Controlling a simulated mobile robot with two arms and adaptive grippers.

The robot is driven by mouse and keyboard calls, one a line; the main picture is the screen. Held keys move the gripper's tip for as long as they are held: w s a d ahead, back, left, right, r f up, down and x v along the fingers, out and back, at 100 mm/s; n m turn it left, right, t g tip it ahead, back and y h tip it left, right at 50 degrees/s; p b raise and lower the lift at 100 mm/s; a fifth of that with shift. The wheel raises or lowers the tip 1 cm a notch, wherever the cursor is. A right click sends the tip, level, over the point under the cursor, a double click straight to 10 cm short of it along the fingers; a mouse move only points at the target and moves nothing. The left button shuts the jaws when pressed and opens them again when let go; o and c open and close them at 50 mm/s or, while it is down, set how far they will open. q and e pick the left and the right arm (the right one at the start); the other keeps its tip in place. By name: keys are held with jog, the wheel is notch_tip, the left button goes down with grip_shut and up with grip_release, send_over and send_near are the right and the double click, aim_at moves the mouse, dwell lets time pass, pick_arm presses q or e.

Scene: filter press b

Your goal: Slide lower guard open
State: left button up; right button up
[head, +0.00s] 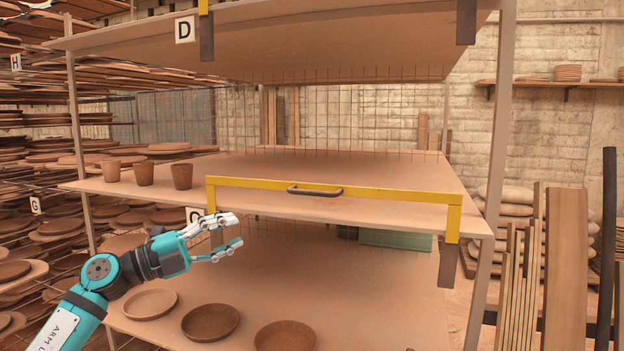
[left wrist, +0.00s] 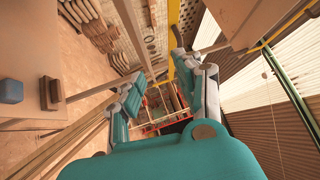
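The lower guard (head: 400,193) is a yellow bar frame across the front edge of the middle shelf, with bent-down ends and dark brackets below. Its dark handle (head: 315,190) sits at the middle of the top bar. My left gripper (head: 239,230) is open and empty, just below the guard's left end and left of the handle, with its fingers pointing right. In the left wrist view its two fingers (left wrist: 166,92) are well apart, and a yellow bar (left wrist: 172,38) shows beyond them. I cannot tell whether the gripper touches the guard. My right gripper is not in view.
Several brown cups (head: 144,174) stand at the left of the middle shelf (head: 330,165). Several bowls (head: 210,321) lie on the lower shelf (head: 370,300). The upper shelf (head: 330,45) hangs above. Boards (head: 566,265) lean at the right. The middle shelf behind the guard is bare.

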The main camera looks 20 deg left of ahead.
pick_arm(q)
notch_tip(320, 180, up, 5)
jog(key=s+d+m+g, duration=0.1)
jog(key=s+d+m, duration=0.1)
jog(key=s, duration=0.1)
jog(key=p, duration=0.4)
send_near(312, 193)
jog(key=p+x, duration=0.2)
jog(key=x, duration=0.3)
jog(key=p+x, duration=0.2)
jog(key=x, duration=0.3)
jog(key=shift+w+a, duration=0.25)
jog(key=shift+w+d+f, duration=0.1)
jog(key=shift+d, duration=0.05)
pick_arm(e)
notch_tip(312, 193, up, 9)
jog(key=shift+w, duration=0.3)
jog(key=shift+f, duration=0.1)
pick_arm(q)
grip_shut()
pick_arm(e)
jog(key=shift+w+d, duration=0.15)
